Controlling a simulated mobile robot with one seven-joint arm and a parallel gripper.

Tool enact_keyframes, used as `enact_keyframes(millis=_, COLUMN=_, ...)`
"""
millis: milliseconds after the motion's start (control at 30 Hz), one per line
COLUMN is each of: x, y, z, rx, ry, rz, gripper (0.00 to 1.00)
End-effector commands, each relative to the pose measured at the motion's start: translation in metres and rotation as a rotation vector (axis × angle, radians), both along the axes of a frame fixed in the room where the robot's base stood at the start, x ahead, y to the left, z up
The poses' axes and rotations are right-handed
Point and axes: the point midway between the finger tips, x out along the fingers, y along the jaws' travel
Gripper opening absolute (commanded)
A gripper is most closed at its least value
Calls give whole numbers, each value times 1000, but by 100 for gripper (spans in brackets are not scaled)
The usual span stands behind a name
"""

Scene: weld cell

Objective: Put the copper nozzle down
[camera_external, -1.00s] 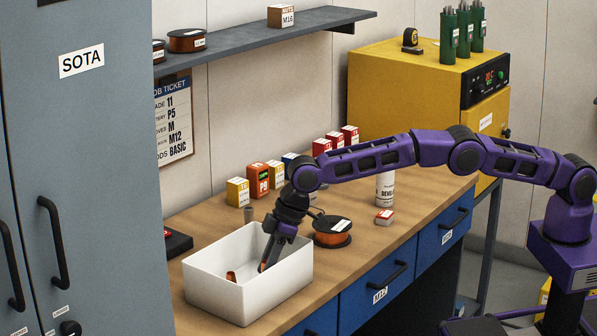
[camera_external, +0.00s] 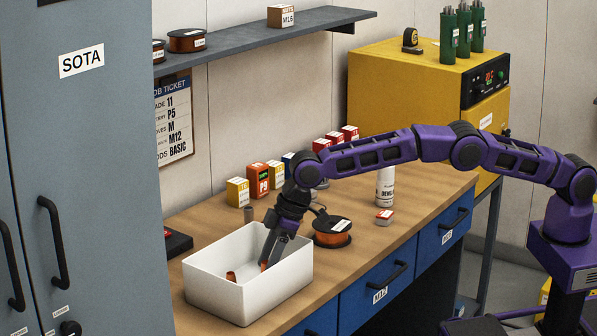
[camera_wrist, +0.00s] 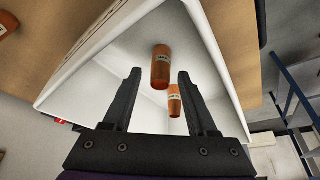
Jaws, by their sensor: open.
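My gripper (camera_external: 270,257) reaches down into the white bin (camera_external: 220,297) on the workbench, with its two dark fingers apart. A copper nozzle (camera_external: 264,265) shows at the fingertips, inside the bin. In the wrist view, a labelled copper nozzle (camera_wrist: 161,68) lies between the open fingers, with gaps on both sides. A second copper nozzle (camera_wrist: 174,101) shows lower in that view, also in the bin. In the external view, another copper nozzle (camera_external: 231,276) shows near the bin's left side. The near wall hides the bin's floor there.
A wire spool (camera_external: 332,231) stands right of the bin, and a black case (camera_external: 178,243) lies to its left. Several small boxes, including an orange one (camera_external: 258,181), line the wall. A white can (camera_external: 385,187) stands farther right. The bench's front right is mostly clear.

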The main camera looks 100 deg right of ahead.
Motion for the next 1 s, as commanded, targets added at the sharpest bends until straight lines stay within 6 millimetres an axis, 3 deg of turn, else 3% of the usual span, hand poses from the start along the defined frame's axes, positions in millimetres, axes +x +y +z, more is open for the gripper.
enact_keyframes(millis=500, x=-36, y=-2, z=89, rx=1, ry=-1, rz=0, gripper=58)
enact_keyframes(millis=700, x=-42, y=-3, z=100, rx=0, ry=0, rz=0, gripper=58)
enact_keyframes(millis=1000, x=-42, y=-2, z=101, rx=0, ry=0, rz=0, gripper=58)
